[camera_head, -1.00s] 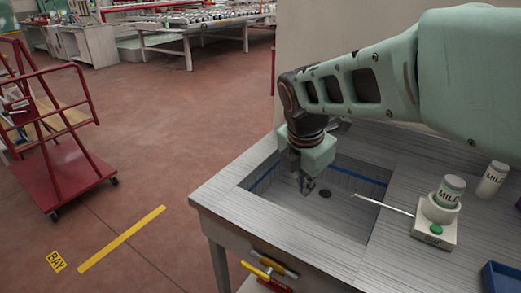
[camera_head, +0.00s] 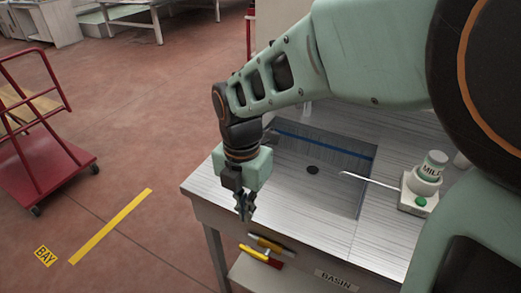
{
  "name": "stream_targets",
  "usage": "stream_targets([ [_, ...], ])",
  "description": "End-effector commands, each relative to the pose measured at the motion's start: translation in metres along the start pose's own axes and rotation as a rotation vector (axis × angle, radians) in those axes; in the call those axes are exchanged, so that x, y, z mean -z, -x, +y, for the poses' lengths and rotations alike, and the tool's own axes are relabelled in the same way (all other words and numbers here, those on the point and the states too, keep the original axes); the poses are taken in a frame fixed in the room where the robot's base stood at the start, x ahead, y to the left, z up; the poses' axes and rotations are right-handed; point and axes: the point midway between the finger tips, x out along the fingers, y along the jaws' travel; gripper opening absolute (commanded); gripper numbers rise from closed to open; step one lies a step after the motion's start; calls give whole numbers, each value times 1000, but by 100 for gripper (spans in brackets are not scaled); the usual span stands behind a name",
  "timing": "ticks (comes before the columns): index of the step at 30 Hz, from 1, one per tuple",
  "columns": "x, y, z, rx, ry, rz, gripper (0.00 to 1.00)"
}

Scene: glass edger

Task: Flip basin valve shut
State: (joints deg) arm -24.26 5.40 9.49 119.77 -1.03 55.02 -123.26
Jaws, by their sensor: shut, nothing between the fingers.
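The basin (camera_head: 320,185) is a rectangular recess in the counter with a dark drain and a blue line along its inner wall. Below the counter's front edge is a yellow lever (camera_head: 254,253) with a red part at its right end, which looks like the basin valve. A "BASIN" label (camera_head: 337,281) is to the right. My gripper (camera_head: 244,213) points down at the front left edge of the counter, shut and empty, above the lever in the picture and apart from it.
A white device with a thin spout (camera_head: 372,182) and a "MILL" jar (camera_head: 432,167) stands right of the basin. A shelf (camera_head: 262,276) lies under the lever. A red cart (camera_head: 35,160) stands at left. The floor between has free room.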

Motion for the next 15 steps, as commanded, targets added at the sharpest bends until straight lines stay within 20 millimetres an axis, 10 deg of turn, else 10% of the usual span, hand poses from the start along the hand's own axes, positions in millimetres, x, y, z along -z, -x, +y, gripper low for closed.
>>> stream_targets([
  [15, 0, -78, -1, 3, 0, 1, 0],
])
